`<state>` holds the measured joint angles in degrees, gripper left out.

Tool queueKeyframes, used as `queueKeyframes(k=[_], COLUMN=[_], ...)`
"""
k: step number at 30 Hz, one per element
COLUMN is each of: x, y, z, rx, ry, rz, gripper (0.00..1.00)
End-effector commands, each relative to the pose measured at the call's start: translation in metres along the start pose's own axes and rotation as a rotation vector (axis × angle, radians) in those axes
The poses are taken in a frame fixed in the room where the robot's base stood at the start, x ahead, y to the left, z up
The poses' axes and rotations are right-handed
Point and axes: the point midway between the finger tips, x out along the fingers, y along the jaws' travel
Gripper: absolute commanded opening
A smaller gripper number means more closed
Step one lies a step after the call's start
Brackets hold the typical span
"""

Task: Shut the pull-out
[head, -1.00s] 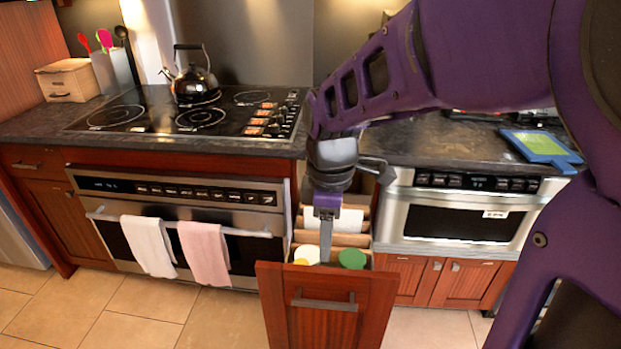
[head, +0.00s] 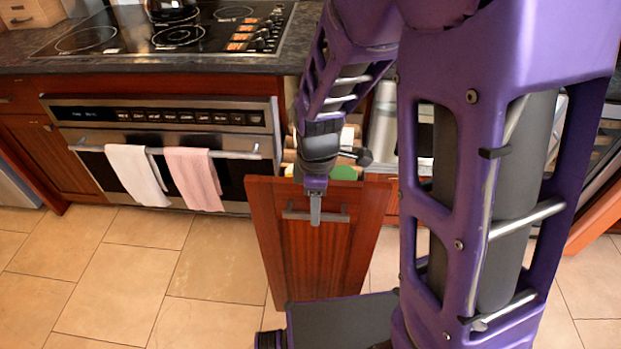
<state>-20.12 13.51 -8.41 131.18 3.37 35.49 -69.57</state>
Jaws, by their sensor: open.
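The pull-out (head: 312,245) is a tall, narrow cabinet with a reddish wood front, standing out from the counter line between the oven and the microwave side. A grey bar handle (head: 300,215) runs across the upper part of its front. Inside it, behind the front, part of a green-lidded container (head: 344,173) shows; my arm hides the rest. My gripper (head: 315,220) points down in front of the pull-out's front, at the handle's height. It appears empty, and I cannot tell whether it touches the handle or front.
The oven (head: 165,140) is left of the pull-out, with a white towel (head: 136,180) and a pink towel (head: 193,178) on its bar. The dark cooktop (head: 165,30) is above. Tiled floor (head: 130,265) at the left is clear. My arm hides much of the right side.

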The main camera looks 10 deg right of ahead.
Motion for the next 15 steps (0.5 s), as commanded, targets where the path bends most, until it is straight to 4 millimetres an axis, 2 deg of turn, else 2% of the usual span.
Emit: queueKeyframes(k=[3, 12, 15], x=[0.0086, 0.01, 0.01], y=[-0.0003, 0.0, 0.0], z=[0.0001, 0.0, 0.0], rx=[0.0, 0.0, 0.0], ry=[-0.001, 0.0, 0.0], rz=[-0.001, 0.0, 0.0], gripper=[0.42, 0.42, 0.26])
